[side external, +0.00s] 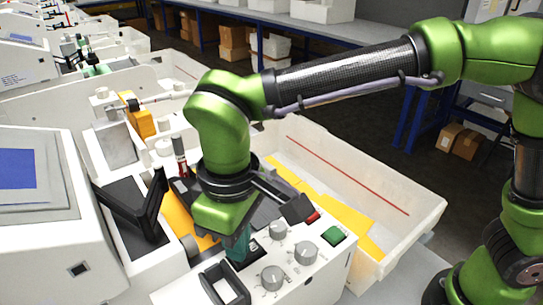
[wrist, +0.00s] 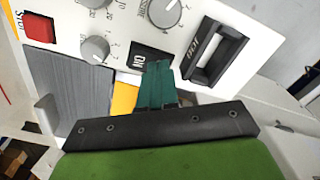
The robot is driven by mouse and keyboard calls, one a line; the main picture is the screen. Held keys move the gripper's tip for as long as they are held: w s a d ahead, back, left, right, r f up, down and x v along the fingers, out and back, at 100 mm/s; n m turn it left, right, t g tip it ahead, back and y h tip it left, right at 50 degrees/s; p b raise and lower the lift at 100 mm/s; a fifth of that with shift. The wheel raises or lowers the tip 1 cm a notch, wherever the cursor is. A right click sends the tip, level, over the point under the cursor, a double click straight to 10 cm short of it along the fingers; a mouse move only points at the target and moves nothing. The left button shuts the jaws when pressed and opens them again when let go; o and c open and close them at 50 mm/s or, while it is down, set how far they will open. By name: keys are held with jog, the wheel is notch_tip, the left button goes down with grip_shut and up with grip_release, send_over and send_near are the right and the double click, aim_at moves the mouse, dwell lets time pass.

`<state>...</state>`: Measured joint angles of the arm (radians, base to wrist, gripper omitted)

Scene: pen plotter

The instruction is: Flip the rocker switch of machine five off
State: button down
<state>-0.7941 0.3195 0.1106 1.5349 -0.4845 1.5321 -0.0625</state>
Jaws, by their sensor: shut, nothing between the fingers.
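The rocker switch (wrist: 140,60) is a black piece lettered ON on the white control panel in the wrist view. My gripper (wrist: 158,68) has teal fingers, shut and empty, with the tips at the right edge of the rocker and covering part of it. I cannot tell whether they touch it. Which way the rocker is tilted is unclear.
Grey knobs (side external: 306,253), a green button (side external: 333,235) and a red STOP button (wrist: 38,27) surround the spot. A raised black frame (wrist: 222,45) stands close right of the fingers in the wrist view. A white bin (side external: 400,235) with yellow sheets lies behind.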

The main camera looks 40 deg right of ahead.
jog(key=shift+r, duration=3.45)
jog(key=shift+w+a, duration=0.1)
jog(key=shift+w, duration=0.1)
jog(key=shift+d+f, duration=0.35)
jog(key=shift+f, duration=0.25)
jog(key=shift+d+f, duration=0.35)
jog(key=shift+f, duration=0.2)
jog(key=d+m, duration=0.1)
jog(key=d, duration=0.2)
jog(key=d+m+t+y, duration=0.1)
jog(key=d, duration=0.3)
jog(key=d+t+y, duration=0.1)
jog(key=d, duration=0.3)
jog(key=shift+w+f+m, duration=0.15)
jog(key=shift+w+m, duration=0.2)
jog(key=shift+m, duration=0.05)
jog(key=s+d+m+t, duration=0.2)
jog(key=d+m, duration=0.1)
jog(key=d, duration=0.5)
jog(key=s+d+f+m+t, duration=0.1)
jog(key=s+d+m+t, duration=0.2)
jog(key=d, duration=0.6)
jog(key=shift+d+m, duration=0.3)
jog(key=shift+m, duration=0.3)
